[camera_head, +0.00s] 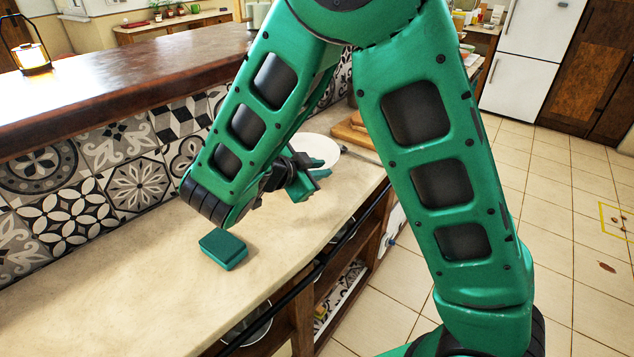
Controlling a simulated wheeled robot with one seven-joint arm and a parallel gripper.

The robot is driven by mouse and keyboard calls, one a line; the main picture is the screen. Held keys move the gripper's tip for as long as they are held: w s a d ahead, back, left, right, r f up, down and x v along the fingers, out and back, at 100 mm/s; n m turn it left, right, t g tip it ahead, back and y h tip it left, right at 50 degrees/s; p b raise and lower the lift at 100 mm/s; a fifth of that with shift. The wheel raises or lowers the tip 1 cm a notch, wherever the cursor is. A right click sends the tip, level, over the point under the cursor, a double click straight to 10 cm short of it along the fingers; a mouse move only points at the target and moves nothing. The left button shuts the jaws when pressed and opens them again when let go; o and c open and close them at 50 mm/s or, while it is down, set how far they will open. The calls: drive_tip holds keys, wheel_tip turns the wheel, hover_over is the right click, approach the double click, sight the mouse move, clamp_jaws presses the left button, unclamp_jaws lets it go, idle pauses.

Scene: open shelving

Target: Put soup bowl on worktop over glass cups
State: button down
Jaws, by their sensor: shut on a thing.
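My gripper (306,182) is above the worktop (165,285), near its far right part, partly hidden by my arm. It is shut on the rim of a white round dish, which looks like the soup bowl (325,147). The bowl shows just behind the fingers, and my arm hides part of it. I cannot tell how high it is above the worktop. I cannot make out any glass cups in this view.
A small teal block (223,250) lies on the worktop in front of my arm. A wooden board (350,132) is beyond the bowl. A raised brown counter (130,85) with a lit lantern (31,57) runs along the left. Open shelves (318,300) are below the worktop.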

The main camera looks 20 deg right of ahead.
drive_tip(key=shift+w+d+f, duration=0.2)
drive_tip(key=shift+d+f, duration=0.05)
drive_tip(key=shift+s+f, duration=0.1)
drive_tip(key=shift+f, duration=1.8)
drive_tip(key=c, duration=1.7)
unclamp_jaws()
drive_tip(key=shift+o, duration=0.2)
